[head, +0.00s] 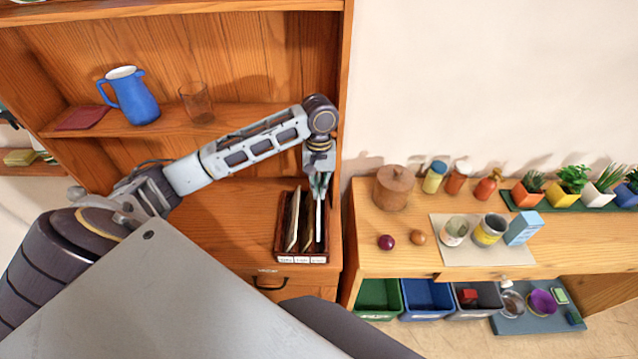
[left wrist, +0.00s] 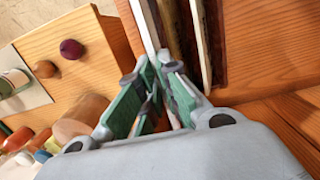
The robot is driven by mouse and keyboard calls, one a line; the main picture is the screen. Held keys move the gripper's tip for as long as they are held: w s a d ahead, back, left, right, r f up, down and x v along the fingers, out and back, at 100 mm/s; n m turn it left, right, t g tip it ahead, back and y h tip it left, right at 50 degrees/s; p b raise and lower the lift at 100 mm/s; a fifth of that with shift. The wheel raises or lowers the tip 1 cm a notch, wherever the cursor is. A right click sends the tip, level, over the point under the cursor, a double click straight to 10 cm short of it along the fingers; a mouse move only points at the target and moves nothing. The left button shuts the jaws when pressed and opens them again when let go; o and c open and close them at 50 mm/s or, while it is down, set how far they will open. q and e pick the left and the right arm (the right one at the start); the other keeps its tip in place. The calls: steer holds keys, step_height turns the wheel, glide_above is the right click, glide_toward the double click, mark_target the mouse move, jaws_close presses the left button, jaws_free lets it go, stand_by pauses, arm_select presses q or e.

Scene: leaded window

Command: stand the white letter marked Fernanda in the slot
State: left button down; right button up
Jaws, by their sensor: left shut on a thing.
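The letter rack (head: 278,246) is a dark reddish wooden box on the cabinet's counter, with small white labels along its front; the writing is too small to read. My left gripper (head: 320,186) is above its right side, pointing down, shut on a white letter (head: 318,222). The letter is upright, its lower part within the outline of the rightmost slot; I cannot tell whether it touches the bottom. In the left wrist view the letter (left wrist: 144,22) shows at the tips of the green-padded fingers (left wrist: 158,62). The name on it cannot be seen. My right gripper is out of view.
Cream letters (head: 293,220) stand in the rack's other slots, close beside the held one. The cabinet's side wall is just right of the rack. A blue jug (head: 134,98) and a glass (head: 196,102) stand on the shelf above. The right-hand table (head: 390,262) holds jars and plants.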

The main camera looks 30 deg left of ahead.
arm_select(q)
steer(key=shift+f, duration=3.95)
steer(key=c, duration=1.5)
jaws_free()
steer(key=shift+c, duration=0.2)
steer(key=shift+r, duration=0.1)
steer(key=r, duration=0.7)
steer(key=w+r, duration=0.1)
steer(key=r, duration=0.3)
steer(key=shift+a+r, duration=0.3)
steer(key=shift+r, duration=0.05)
steer(key=shift+s+f, duration=0.1)
steer(key=shift+s, duration=0.05)
